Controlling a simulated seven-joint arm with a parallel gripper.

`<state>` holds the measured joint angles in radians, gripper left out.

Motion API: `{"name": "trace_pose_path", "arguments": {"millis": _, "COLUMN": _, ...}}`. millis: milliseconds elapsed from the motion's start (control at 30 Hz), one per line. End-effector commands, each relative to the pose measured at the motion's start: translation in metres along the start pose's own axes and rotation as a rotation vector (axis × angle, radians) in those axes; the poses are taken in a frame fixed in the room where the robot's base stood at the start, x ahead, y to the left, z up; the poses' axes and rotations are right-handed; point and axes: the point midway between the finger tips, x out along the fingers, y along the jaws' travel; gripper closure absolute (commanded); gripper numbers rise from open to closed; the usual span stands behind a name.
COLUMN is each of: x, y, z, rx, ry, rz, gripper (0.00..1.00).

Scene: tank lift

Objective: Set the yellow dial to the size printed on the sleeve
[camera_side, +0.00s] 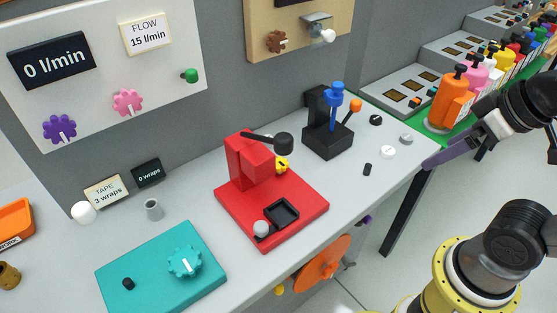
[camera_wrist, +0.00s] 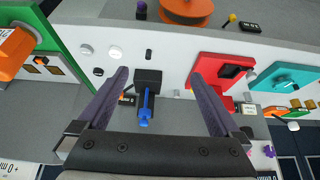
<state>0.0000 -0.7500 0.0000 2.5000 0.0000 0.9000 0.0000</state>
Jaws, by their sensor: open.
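A small yellow dial (camera_side: 282,164) with a dark mark is on the red press (camera_side: 312,205), below its black lever knob; its setting is too small to read. My gripper (camera_side: 434,161) is at the right end of the bench, away from the dial. Its purple fingers are apart and empty in the wrist view (camera_wrist: 160,72).
A black stand with a blue plunger (camera_side: 336,95) and orange knob is between the press and my gripper. A teal box (camera_side: 150,280) with a teal dial is at front left. Colored bottles (camera_side: 449,103) stand on a green surface at right. Small round parts (camera_side: 388,152) lie nearby.

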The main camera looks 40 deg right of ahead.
Motion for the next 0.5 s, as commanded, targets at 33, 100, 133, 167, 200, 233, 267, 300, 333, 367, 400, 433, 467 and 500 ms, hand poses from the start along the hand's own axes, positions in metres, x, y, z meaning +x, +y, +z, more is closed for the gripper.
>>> {"name": "trace_pose_path", "arguments": {"millis": 33, "x": 0.000, "y": 0.000, "z": 0.000, "rx": 0.000, "ry": 0.000, "rz": 0.000, "gripper": 0.00}}
{"name": "trace_pose_path", "arguments": {"millis": 100, "x": 0.000, "y": 0.000, "z": 0.000, "rx": 0.000, "ry": 0.000, "rz": 0.000, "gripper": 0.04}}
{"name": "trace_pose_path", "arguments": {"millis": 133, "x": 0.000, "y": 0.000, "z": 0.000, "rx": -0.001, "ry": 0.000, "rz": 0.000, "gripper": 0.09}}
{"name": "trace_pose_path", "arguments": {"millis": 167, "x": 0.000, "y": 0.000, "z": 0.000, "rx": -0.006, "ry": 0.000, "rz": 0.000, "gripper": 0.14}}
{"name": "trace_pose_path", "arguments": {"millis": 200, "x": 0.000, "y": 0.000, "z": 0.000, "rx": -0.018, "ry": 0.000, "rz": 0.000, "gripper": 0.22}}
{"name": "trace_pose_path", "arguments": {"millis": 233, "x": 0.000, "y": 0.000, "z": 0.000, "rx": -0.031, "ry": 0.000, "rz": 0.000, "gripper": 0.22}}
{"name": "trace_pose_path", "arguments": {"millis": 267, "x": 0.000, "y": -0.001, "z": 0.000, "rx": -0.050, "ry": 0.001, "rz": -0.002, "gripper": 0.22}}
{"name": "trace_pose_path", "arguments": {"millis": 300, "x": -0.002, "y": -0.002, "z": -0.003, "rx": -0.079, "ry": 0.009, "rz": -0.007, "gripper": 0.22}}
{"name": "trace_pose_path", "arguments": {"millis": 333, "x": -0.006, "y": -0.003, "z": -0.009, "rx": -0.106, "ry": 0.023, "rz": -0.012, "gripper": 0.22}}
{"name": "trace_pose_path", "arguments": {"millis": 367, "x": -0.009, "y": -0.005, "z": -0.016, "rx": -0.137, "ry": 0.037, "rz": -0.019, "gripper": 0.22}}
{"name": "trace_pose_path", "arguments": {"millis": 400, "x": -0.013, "y": -0.007, "z": -0.028, "rx": -0.182, "ry": 0.051, "rz": -0.029, "gripper": 0.22}}
{"name": "trace_pose_path", "arguments": {"millis": 433, "x": -0.015, "y": -0.010, "z": -0.038, "rx": -0.217, "ry": 0.057, "rz": -0.039, "gripper": 0.22}}
{"name": "trace_pose_path", "arguments": {"millis": 467, "x": -0.017, "y": -0.013, "z": -0.048, "rx": -0.253, "ry": 0.061, "rz": -0.049, "gripper": 0.22}}
{"name": "trace_pose_path", "arguments": {"millis": 500, "x": -0.018, "y": -0.017, "z": -0.062, "rx": -0.299, "ry": 0.065, "rz": -0.065, "gripper": 0.22}}
